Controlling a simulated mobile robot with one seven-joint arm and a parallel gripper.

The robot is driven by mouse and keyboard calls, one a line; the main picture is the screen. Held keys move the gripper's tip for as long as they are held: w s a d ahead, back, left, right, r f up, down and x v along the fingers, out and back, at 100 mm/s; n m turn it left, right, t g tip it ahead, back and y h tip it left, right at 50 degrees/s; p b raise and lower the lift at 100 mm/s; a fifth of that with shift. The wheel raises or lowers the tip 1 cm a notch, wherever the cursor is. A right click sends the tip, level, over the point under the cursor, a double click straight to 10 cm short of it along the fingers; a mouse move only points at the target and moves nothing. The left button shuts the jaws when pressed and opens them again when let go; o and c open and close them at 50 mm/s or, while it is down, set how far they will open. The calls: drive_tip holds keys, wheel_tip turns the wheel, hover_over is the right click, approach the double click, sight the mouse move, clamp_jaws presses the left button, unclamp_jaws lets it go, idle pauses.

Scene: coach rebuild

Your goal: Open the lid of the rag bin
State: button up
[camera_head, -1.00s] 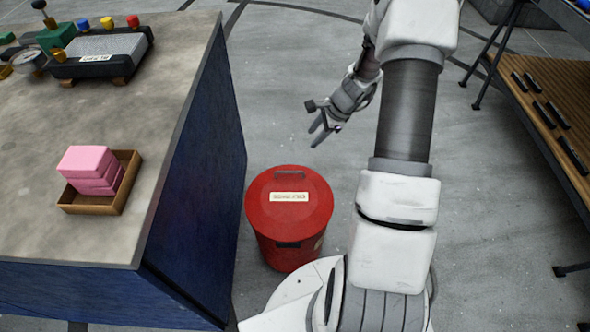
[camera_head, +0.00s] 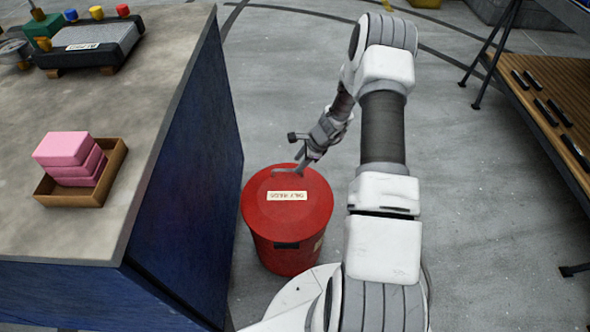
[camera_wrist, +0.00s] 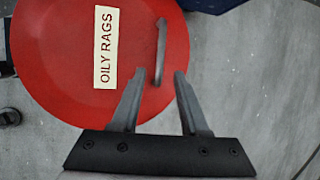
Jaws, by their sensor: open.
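The red rag bin (camera_head: 288,245) stands on the floor, with its round lid (camera_head: 312,207) down on it. A label on the lid reads "OILY RAGS" in the wrist view (camera_wrist: 104,48). A thin grey handle (camera_wrist: 160,50) sits near the lid's edge. My gripper (camera_head: 300,172) is over the handle side of the lid in the head view. In the wrist view my gripper (camera_wrist: 164,75) is open, its two fingers apart, with the handle's near end between the tips. I cannot tell whether the fingers touch the handle.
A workbench (camera_head: 170,120) with a dark blue side stands close left of the bin, bearing a wooden tray (camera_head: 70,198) of pink blocks (camera_head: 68,150). A wooden-topped bench (camera_head: 560,75) is at the right. The floor (camera_head: 470,190) between is clear.

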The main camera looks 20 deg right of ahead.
drive_tip(key=shift+b+x, duration=0.35)
drive_tip(key=shift+x, duration=1.55)
clamp_jaws()
